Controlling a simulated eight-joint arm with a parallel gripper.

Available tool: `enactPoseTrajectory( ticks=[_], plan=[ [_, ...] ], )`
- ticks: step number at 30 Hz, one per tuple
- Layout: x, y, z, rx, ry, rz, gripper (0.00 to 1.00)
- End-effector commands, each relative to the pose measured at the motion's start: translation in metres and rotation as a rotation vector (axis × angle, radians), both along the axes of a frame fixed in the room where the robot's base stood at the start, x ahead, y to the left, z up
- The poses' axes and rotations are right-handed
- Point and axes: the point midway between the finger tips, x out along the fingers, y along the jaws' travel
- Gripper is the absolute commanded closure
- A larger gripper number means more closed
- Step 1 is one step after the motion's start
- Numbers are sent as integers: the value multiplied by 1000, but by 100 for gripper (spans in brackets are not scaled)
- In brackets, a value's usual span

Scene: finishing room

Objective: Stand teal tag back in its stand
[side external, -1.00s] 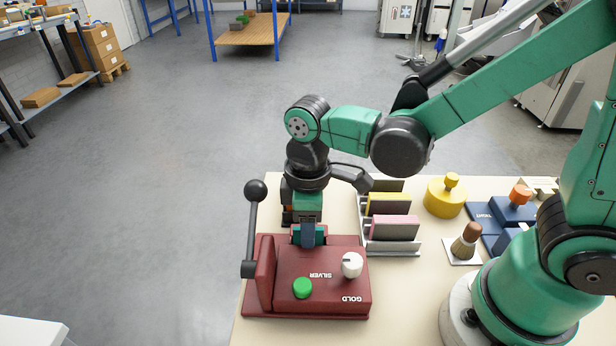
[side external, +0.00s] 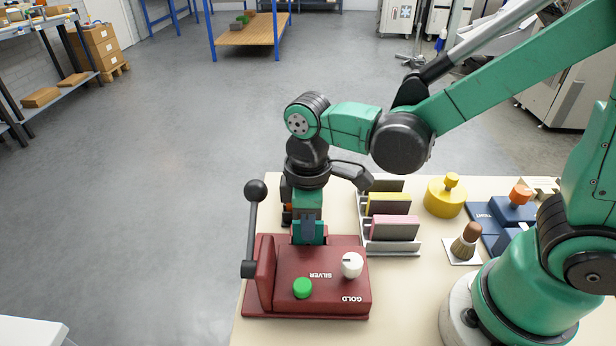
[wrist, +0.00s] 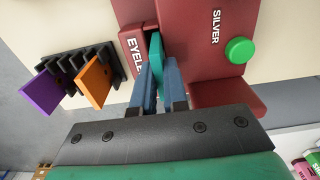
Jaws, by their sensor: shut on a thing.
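My gripper (wrist: 158,88) is shut on the teal tag (wrist: 154,55), which stands on edge between the two blue fingers. In the side external view my gripper (side external: 311,236) is over the back of the red press, and a bit of the teal tag (side external: 296,234) shows beside the fingers. In the wrist view the tag's far end is at the red press, between the EYELET part and the SILVER part; I cannot tell whether it touches. A black slotted stand (wrist: 90,56) holds a purple tag (wrist: 42,94) and an orange tag (wrist: 96,82). My gripper mostly hides this stand in the side view.
The red press (side external: 335,300) has an upright lever (side external: 252,225), a green button (side external: 302,288) and a white knob (side external: 351,265). A metal rack with yellow (side external: 388,204) and pink (side external: 394,228) blocks stands close right of my gripper. A brush (side external: 466,241) is farther right.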

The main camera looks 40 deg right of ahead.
Motion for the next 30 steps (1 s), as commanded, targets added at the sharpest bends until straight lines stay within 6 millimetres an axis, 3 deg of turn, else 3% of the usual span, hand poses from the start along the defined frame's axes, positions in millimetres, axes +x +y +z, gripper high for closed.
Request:
enactPoseTrajectory(
  ticks=[18, 30],
  plan=[
    [0, 0, 54, 0, 0, 0, 100],
    [0, 0, 62, 0, 0, 0, 100]
  ],
)
